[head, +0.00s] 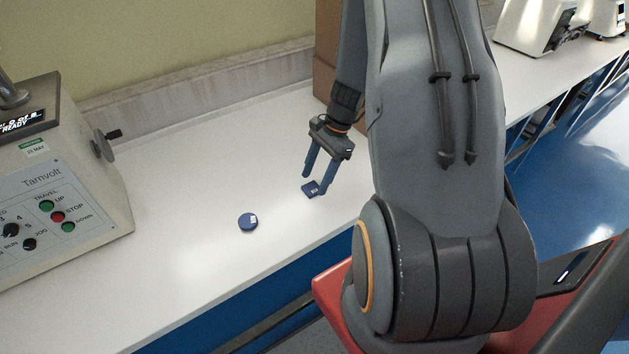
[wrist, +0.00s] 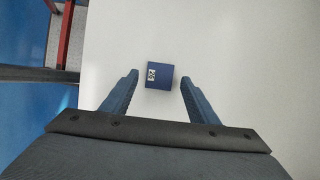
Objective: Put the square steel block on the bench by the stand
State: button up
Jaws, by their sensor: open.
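A small square dark-blue block (head: 310,188) with a pale label lies flat on the white bench (head: 180,180). It also shows in the wrist view (wrist: 161,76), ahead of and between the two finger lines. My gripper (head: 312,184) is open and empty, pointing down over the bench with its blue fingers either side of the block. In the wrist view my gripper (wrist: 160,77) has clear gaps between each finger and the block. I cannot tell the exact height of the fingertips above the bench. I cannot make out which thing is the stand.
A round blue disc (head: 248,222) with a pale label lies on the bench, left of the block. The Tarnvolt tester (head: 70,190) stands at the left. A brown box (head: 325,70) stands behind my arm. The bench's front edge is close to the block.

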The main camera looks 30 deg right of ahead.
jog(key=b+v, duration=0.2)
jog(key=v, duration=0.8)
jog(key=s+a+r+n+h, duration=0.2)
jog(key=s+a+r+n, duration=0.1)
jog(key=a+n, duration=0.5)
jog(key=s+a+r+n+t+h, duration=0.1)
jog(key=s+a+r+n+h, duration=0.1)
jog(key=s+a+n, duration=0.3)
jog(key=a+r+n, duration=0.1)
jog(key=a+n, duration=0.3)
jog(key=a, duration=0.1)
jog(key=shift+a+r+n+t, duration=0.25)
jog(key=shift+n+t, duration=0.05)
jog(key=shift+s, duration=0.1)
